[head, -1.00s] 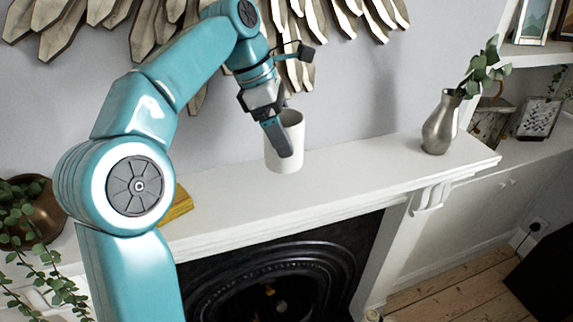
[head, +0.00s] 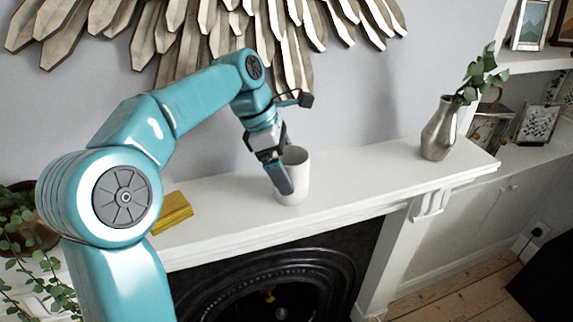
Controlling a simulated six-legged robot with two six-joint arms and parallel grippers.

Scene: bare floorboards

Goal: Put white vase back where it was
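The white vase (head: 298,176) is a plain upright cylinder over the middle of the white mantel shelf (head: 236,199). Its base appears to rest on the shelf top, close to the front edge; I cannot tell whether a thin gap is left. My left gripper (head: 286,179) reaches down from the upper left and is shut on the vase. One dark finger lies across the vase's left side; the other finger is mostly hidden by the vase. My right gripper is not in view.
A silver vase with a leafy sprig (head: 440,128) stands near the shelf's right end. A yellow block (head: 173,212) lies left of the white vase, beside my arm. A trailing plant (head: 22,232) is at far left. Metal leaf decor (head: 215,30) hangs above. The shelf between both vases is clear.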

